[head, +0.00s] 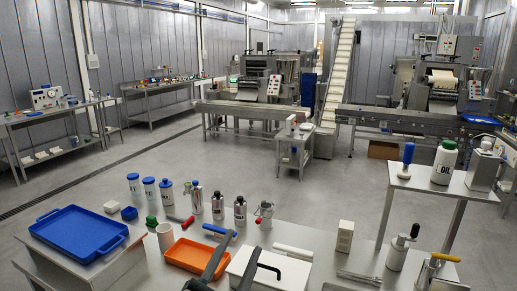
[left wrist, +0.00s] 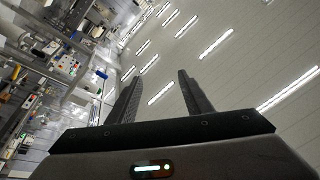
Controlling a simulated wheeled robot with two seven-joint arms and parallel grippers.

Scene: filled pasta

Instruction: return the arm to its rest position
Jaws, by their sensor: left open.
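My left gripper (head: 236,254) shows at the bottom middle of the head view, with its dark fingers above the near table (head: 215,272). In the left wrist view the two fingers of this gripper (left wrist: 158,76) stand apart with nothing between them. That wrist camera sees the ceiling lights and the room tilted on its side. My right gripper does not show in either view.
The near table holds a blue tray (head: 78,232), an orange tray (head: 187,254), a white box (head: 272,270) with a black handle, and several bottles. Open floor (head: 240,170) lies beyond.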

